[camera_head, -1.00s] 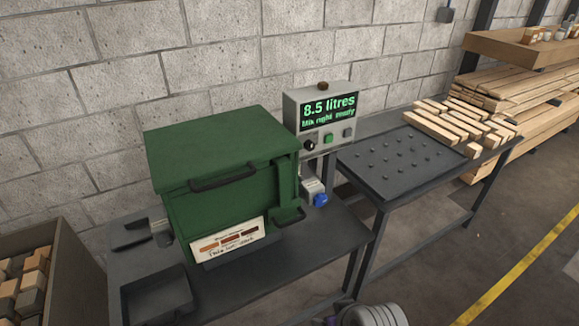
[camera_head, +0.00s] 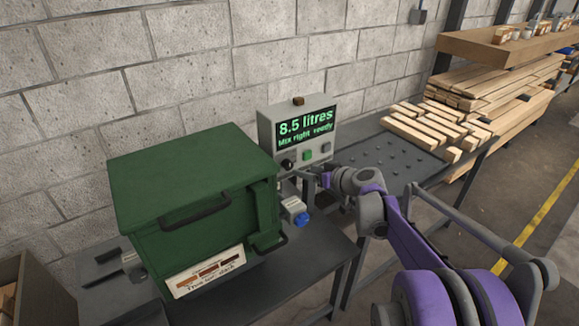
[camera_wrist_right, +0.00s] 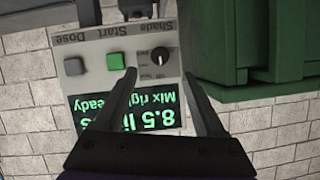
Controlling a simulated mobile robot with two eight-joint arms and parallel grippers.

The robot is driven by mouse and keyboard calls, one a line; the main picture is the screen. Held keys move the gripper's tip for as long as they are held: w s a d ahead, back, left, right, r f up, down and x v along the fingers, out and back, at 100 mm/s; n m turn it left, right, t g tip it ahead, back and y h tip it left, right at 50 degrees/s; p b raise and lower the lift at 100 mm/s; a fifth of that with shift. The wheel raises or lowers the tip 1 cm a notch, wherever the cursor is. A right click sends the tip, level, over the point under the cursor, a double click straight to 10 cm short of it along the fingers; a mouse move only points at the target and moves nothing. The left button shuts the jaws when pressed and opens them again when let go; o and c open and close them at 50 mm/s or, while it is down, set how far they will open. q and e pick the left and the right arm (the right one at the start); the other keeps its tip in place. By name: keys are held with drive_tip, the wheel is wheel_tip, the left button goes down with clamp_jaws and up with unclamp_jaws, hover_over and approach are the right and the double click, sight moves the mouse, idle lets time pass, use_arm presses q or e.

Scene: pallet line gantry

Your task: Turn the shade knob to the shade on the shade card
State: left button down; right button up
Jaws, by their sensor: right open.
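The shade knob (camera_head: 288,165) is a small black dial with a light pointer line on the grey control box (camera_head: 265,130). In the right wrist view, which sees the box upside down, the knob (camera_wrist_right: 160,57) sits just past the fingertips, between their lines. My right gripper (camera_wrist_right: 159,76) is open and empty; in the head view it (camera_head: 303,178) is close to the box's lower front. I cannot tell whether it touches. The shade card (camera_head: 206,273) leans at the green cabinet's front, with orange, brown and dark swatches and small handwriting that is hard to read. My left gripper is out of view.
The green cabinet (camera_head: 190,185) stands close left of the control box. A green start button (camera_wrist_right: 116,60) and a grey dose button (camera_wrist_right: 75,66) are beside the knob. The screen (camera_head: 305,127) reads 8.5 litres, Mix right ready. A blue-ended item (camera_head: 301,220) lies below.

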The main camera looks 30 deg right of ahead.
sight(290, 166)
drive_tip(key=x, duration=0.8)
drive_tip(key=shift+w+f, duration=0.1)
drive_tip(key=shift+w, duration=0.1)
clamp_jaws()
